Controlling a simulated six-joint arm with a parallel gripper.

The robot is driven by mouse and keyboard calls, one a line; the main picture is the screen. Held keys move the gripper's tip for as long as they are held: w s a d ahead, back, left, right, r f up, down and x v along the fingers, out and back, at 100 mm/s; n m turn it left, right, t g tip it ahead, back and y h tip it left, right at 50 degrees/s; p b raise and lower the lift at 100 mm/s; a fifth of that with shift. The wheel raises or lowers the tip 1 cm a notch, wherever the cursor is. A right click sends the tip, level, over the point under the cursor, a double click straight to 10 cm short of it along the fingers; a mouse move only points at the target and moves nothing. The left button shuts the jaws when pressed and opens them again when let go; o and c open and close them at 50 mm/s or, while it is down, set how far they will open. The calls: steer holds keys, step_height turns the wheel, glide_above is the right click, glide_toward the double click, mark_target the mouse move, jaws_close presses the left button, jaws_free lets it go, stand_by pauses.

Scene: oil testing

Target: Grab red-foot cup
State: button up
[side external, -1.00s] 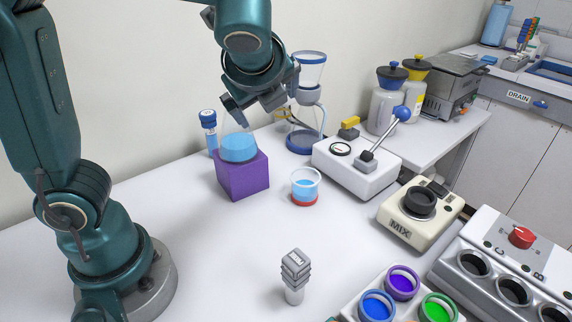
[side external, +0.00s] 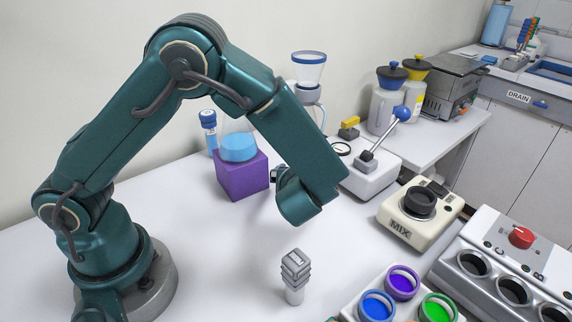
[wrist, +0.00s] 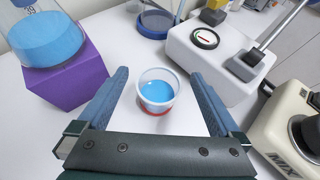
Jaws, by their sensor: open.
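The red-foot cup (wrist: 157,91) is a clear cup with blue liquid and a red base, standing upright on the white table. In the wrist view it sits ahead of my gripper (wrist: 166,92), roughly midway between the two blue-grey fingers. The fingers are spread apart, with clear gaps on both sides of the cup. The cup is not visible in the side view, where my arm and wrist cover its place. Most of my gripper is also hidden there behind my arm.
A purple block (side external: 242,178) bears a flask of blue liquid (side external: 239,147) to the left. A white lever device (side external: 368,172) stands to the right, with the MIX device (side external: 414,212) beyond. A grey-capped vial (side external: 294,277) and colored rings (side external: 402,283) are in front.

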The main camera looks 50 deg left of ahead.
step_height(320, 180, down, 3)
steer(key=shift+f, duration=0.15)
steer(key=shift+x, duration=2.55)
steer(key=c, duration=1.4)
